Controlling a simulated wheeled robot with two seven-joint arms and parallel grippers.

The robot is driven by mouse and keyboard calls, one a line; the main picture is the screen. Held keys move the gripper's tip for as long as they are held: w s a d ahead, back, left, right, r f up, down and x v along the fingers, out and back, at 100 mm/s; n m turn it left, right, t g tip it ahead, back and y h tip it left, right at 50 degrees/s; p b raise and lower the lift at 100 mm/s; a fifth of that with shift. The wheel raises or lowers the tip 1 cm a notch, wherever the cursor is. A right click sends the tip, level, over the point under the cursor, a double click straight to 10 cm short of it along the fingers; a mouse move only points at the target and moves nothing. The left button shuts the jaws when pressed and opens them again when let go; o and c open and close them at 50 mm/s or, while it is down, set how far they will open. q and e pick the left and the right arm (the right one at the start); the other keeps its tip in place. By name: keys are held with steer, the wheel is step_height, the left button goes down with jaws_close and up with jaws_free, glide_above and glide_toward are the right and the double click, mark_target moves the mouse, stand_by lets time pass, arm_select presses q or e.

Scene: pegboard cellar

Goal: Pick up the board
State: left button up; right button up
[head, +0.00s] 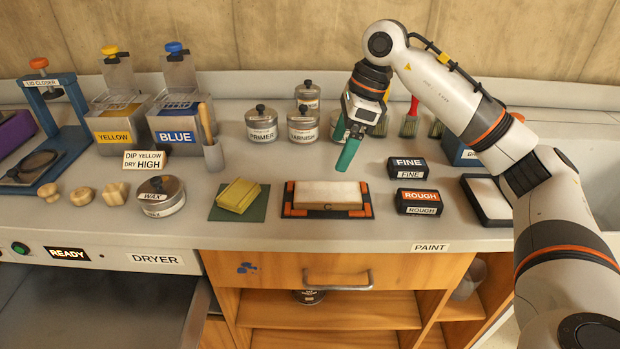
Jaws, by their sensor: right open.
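The board (328,195) is a pale, flat block lying in a dark holder with orange corners (327,213) on the grey counter, at the middle of the head view. My right gripper (347,150) has green fingers pointing down and is above and behind the board's right part, apart from it. It is open, with nothing seen between its fingers. My left gripper is not in view.
PRIMER (261,124) and VARNISH (303,124) tins stand behind. A drawer (300,270) is below the counter's front edge.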

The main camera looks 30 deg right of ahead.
glide_above(328, 191)
steer(key=s+d, duration=0.1)
steer(key=d, duration=0.1)
steer(key=x, duration=0.3)
steer(key=d+x, duration=0.1)
steer(key=x, duration=0.1)
steer(key=shift+s+f, duration=0.35)
steer(key=shift+f, duration=0.1)
steer(key=shift+a+f, duration=0.1)
steer(key=shift+f, duration=0.1)
steer(key=x, duration=0.4)
steer(key=shift+w+f, duration=0.1)
steer(key=shift+f, duration=0.1)
steer(key=shift+a+f, duration=0.1)
steer(key=shift+f, duration=0.15)
steer(key=shift+c, duration=0.7)
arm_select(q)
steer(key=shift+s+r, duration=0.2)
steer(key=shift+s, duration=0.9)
arm_select(e)
steer(key=c, duration=1)
steer(key=shift+r, duration=0.1)
